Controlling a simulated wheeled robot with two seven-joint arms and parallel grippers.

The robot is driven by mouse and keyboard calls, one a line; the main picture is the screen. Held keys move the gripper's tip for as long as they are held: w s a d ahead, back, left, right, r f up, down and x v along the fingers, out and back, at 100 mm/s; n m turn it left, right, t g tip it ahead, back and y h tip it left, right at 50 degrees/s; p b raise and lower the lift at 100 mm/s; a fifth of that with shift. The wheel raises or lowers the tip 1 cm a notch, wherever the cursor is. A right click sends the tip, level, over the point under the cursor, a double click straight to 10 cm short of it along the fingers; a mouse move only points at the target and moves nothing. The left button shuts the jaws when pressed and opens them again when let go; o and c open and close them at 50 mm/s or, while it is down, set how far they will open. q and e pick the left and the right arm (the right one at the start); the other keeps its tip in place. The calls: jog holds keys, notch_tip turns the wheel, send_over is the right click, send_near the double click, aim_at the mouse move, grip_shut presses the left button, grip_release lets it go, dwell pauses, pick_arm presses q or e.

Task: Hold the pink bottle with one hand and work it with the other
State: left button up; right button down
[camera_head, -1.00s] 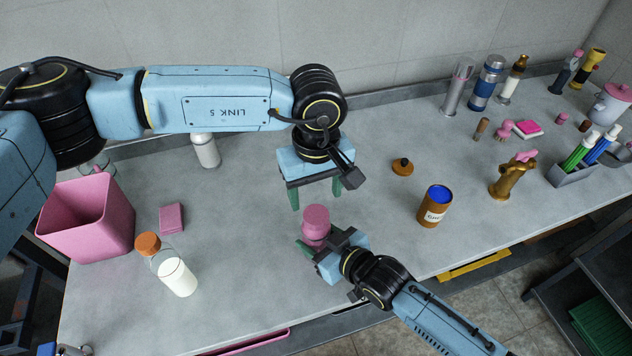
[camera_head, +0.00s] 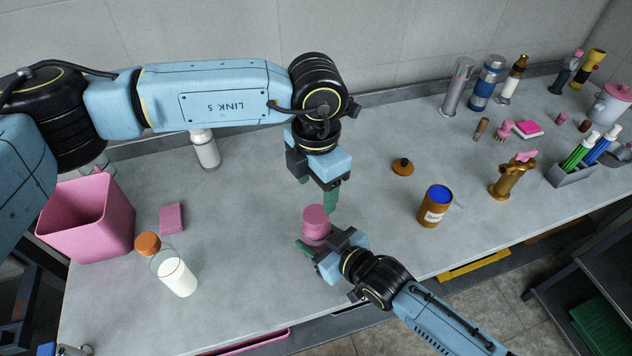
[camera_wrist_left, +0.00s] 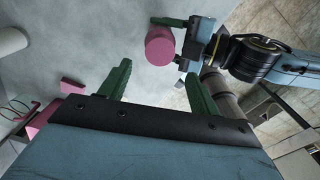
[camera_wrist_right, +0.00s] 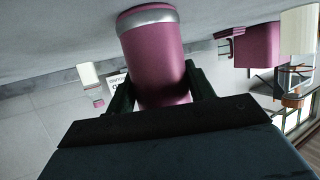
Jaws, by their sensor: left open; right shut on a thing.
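The pink bottle (camera_head: 315,222) stands on the grey counter in the head view, with a wide round pink top. My right gripper (camera_head: 318,242) is shut on its body from the front right. In the right wrist view the bottle (camera_wrist_right: 158,62) lies between the fingers and shows a silver band at its far end. My left gripper (camera_head: 331,200) is open and empty, pointing down just above and behind the bottle. In the left wrist view the bottle's round top (camera_wrist_left: 160,46) lies beyond the open fingers (camera_wrist_left: 158,82), not between them.
A brown jar (camera_head: 435,206) and a dark brown lid (camera_head: 402,167) are to the right. A brass tap-like piece (camera_head: 511,180) stands farther right. A milk bottle (camera_head: 177,276), pink block (camera_head: 172,218) and pink bin (camera_head: 88,222) are left. Counter around the bottle is clear.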

aim_at(316, 214)
pick_arm(q)
jog(key=shift+n, duration=0.6)
jog(key=shift+f, duration=4)
jog(key=c, duration=1)
jog(key=m, duration=0.5)
jog(key=o, duration=1.2)
jog(key=shift+c, duration=0.2)
